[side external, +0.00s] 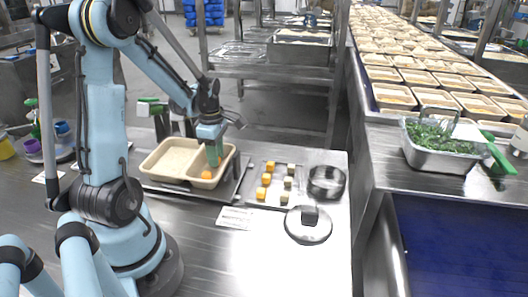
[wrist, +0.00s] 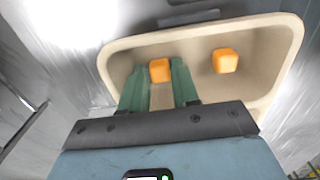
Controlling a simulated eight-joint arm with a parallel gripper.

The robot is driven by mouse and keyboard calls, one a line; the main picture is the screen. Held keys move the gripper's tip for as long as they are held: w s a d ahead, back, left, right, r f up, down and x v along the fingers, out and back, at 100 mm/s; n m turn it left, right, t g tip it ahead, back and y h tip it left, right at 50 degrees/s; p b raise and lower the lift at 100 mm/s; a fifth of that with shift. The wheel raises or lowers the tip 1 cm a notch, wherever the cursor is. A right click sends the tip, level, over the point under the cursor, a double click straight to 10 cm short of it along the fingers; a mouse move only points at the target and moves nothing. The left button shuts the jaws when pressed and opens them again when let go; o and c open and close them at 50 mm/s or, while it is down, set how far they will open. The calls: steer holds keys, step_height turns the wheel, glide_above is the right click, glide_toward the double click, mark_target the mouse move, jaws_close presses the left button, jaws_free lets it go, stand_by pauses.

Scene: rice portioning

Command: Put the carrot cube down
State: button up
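An orange carrot cube (wrist: 159,70) is between the green fingers of my gripper (wrist: 158,84) in the wrist view, with a finger close against each side. My gripper looks shut on it, low inside the beige tray (wrist: 120,50). A second orange cube (wrist: 226,60) lies apart on the tray floor to the right. In the side view my gripper (side external: 213,158) points down into the right part of the beige tray (side external: 165,160). One orange cube (side external: 207,174) shows just below the fingertips there; the other cannot be made out.
A flat tray (side external: 255,203) to the right holds several orange and pale cubes. A round dark container (side external: 326,182) and a black-handled lid (side external: 308,226) stand beside it. A steel pan of greens (side external: 440,145) and a conveyor of filled trays (side external: 400,75) are further right.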

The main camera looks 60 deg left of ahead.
steer(key=shift+o, duration=1.2)
step_height(320, 180, up, 12)
steer(key=w+d+m+t, duration=0.2)
steer(key=d+m+t, duration=0.5)
steer(key=d+m, duration=1.6)
steer(key=m, duration=0.4)
steer(key=shift+w+f, duration=0.2)
steer(key=shift+f, duration=0.2)
